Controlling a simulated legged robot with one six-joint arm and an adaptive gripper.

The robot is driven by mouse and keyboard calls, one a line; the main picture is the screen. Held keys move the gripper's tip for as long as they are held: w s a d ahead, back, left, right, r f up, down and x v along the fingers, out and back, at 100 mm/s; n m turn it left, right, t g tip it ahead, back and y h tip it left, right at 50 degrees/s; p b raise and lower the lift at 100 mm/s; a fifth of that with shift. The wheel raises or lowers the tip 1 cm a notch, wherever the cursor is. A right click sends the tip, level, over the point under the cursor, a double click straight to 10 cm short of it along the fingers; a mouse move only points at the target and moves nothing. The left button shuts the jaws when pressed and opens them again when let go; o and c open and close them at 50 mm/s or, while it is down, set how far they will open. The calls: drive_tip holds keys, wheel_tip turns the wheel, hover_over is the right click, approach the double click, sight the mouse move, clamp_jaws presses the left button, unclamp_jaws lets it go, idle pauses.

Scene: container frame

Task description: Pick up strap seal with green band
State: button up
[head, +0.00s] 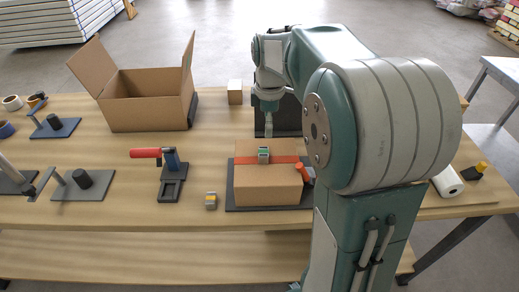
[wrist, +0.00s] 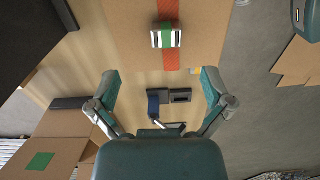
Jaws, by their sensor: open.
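The strap seal with the green band (head: 264,155) sits on the orange strap (head: 282,159) on top of a closed cardboard box (head: 267,185). In the wrist view the strap seal (wrist: 166,36) shows a green middle with dark and white sides, at the top of the picture beyond my fingertips. My gripper (wrist: 158,78) is open, its two fingers wide apart with nothing between them. In the head view my arm reaches over the table behind the box, and the gripper is small and partly unclear there.
The box stands on a dark mat (head: 232,203). A red-handled tool (head: 146,153) and a small grey-yellow block (head: 211,201) lie to its left. An open carton (head: 148,105) stands back left. Bare tabletop (head: 120,212) shows front left.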

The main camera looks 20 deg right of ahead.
sight(262, 151)
drive_tip(key=f, duration=0.3)
drive_tip(key=a+f, duration=0.1)
drive_tip(key=f, duration=0.5)
drive_tip(key=shift+s+a, duration=0.15)
drive_tip(key=shift+a, duration=0.2)
drive_tip(key=shift+d+f, duration=0.3)
drive_tip(key=shift+d, duration=0.1)
drive_tip(key=shift+a, duration=0.4)
drive_tip(key=c, duration=1.2)
